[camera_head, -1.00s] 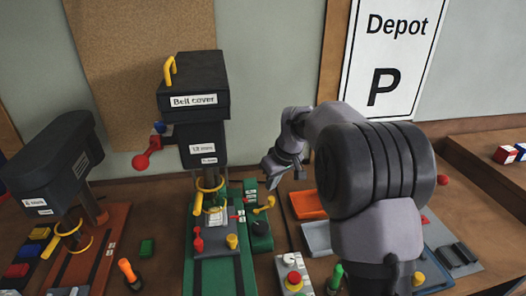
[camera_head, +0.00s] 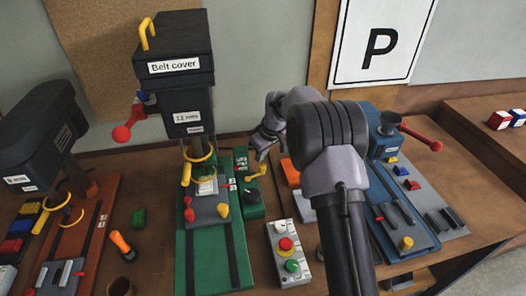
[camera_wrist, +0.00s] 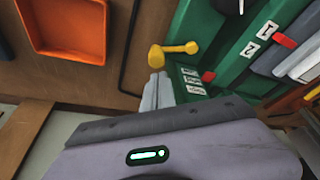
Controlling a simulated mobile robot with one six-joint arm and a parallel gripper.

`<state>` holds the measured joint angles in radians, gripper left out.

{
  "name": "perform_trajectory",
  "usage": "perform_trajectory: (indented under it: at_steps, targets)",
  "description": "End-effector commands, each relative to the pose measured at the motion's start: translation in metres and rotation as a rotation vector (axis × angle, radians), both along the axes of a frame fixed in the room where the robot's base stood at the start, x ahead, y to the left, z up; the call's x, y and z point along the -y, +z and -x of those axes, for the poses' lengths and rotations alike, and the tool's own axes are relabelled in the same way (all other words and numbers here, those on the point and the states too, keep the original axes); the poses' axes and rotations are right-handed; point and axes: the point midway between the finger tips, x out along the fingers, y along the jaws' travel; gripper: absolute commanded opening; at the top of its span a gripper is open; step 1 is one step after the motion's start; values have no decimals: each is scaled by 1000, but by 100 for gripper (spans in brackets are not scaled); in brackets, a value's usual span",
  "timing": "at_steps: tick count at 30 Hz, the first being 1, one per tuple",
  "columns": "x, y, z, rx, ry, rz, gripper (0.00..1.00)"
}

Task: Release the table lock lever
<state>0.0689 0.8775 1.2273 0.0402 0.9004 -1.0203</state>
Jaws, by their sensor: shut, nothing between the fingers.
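A yellow lever with a round knob (camera_head: 256,172) stands on a small green box (camera_head: 248,190) beside the green drill press base (camera_head: 215,250). It also shows in the wrist view (camera_wrist: 174,52), just beyond my fingertips. No readable label tells whether this is the table lock lever. My gripper (camera_head: 262,152) is shut and empty, pointing down just above and behind the lever in the head view. Its grey fingers show together in the wrist view (camera_wrist: 158,92), close to the lever; contact cannot be told. The press's grey table (camera_head: 208,210) carries red and yellow knobs.
The press head is labelled "Belt cover" (camera_head: 173,66) and has a red-knobbed handle (camera_head: 122,134) at left. A button box (camera_head: 288,255) stands in front. A blue press (camera_head: 385,135) is at right, partly behind my arm. An orange tray (camera_wrist: 65,25) lies nearby.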

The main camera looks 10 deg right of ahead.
Motion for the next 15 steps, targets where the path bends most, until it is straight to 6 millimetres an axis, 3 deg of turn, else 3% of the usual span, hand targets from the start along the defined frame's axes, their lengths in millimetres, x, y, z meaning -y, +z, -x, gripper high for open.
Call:
perform_trajectory:
  at_steps: [5, 15]
  targets:
    - [-4, -19, -6, -1, 0, 0, 0]
    - [-5, -22, -7, 0, 0, 0, 0]
